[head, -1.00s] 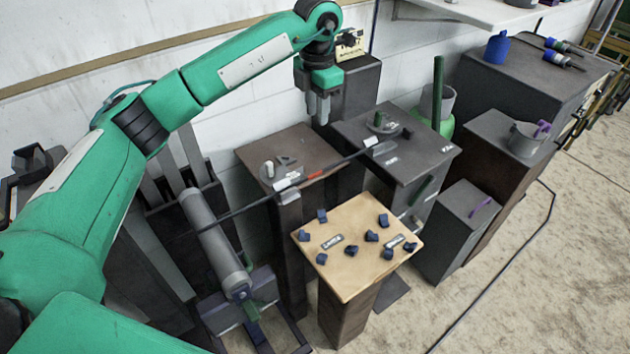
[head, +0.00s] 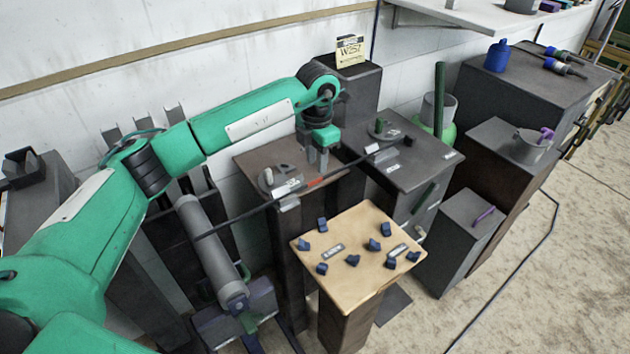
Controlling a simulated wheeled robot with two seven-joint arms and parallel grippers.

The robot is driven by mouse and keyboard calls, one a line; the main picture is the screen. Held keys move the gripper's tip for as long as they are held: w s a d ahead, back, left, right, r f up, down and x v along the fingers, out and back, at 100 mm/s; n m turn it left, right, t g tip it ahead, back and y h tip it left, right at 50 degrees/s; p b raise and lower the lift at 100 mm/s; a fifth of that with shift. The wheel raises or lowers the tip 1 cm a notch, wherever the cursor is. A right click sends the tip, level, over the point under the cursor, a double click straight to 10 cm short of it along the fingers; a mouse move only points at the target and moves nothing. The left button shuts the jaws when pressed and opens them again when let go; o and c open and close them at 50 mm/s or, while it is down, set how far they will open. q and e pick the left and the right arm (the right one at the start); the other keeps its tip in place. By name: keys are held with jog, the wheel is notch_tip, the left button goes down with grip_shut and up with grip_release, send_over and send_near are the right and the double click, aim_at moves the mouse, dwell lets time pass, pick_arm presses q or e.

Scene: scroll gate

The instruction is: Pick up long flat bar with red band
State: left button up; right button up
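The long flat bar (head: 265,206) is dark and thin, with a red band (head: 316,183) near its middle. It runs slantwise from the grey cylinder at the lower left up to the dark stand at the right, resting across a bracket on the brown-topped stand. My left gripper (head: 318,168) points down just above the bar, close to the red band. Its two fingers look parted with nothing between them. Whether the fingertips touch the bar is too small to tell. My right gripper is not in view.
A grey cylinder (head: 212,252) leans under the bar's left end. A wooden-topped stand (head: 345,215) with several dark blue blocks is in front. A dark stand (head: 425,160) with a green post is to the right. A yellow sign (head: 350,50) stands on a dark box behind my gripper.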

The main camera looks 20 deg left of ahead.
aim_at(315, 181)
pick_arm(q)
jog(key=f, duration=0.2)
jog(key=f+p, duration=0.1)
jog(key=f, duration=0.1)
jog(key=shift+s+a, duration=0.15)
jog(key=shift+s, duration=0.1)
jog(key=shift+f, duration=0.55)
grip_shut()
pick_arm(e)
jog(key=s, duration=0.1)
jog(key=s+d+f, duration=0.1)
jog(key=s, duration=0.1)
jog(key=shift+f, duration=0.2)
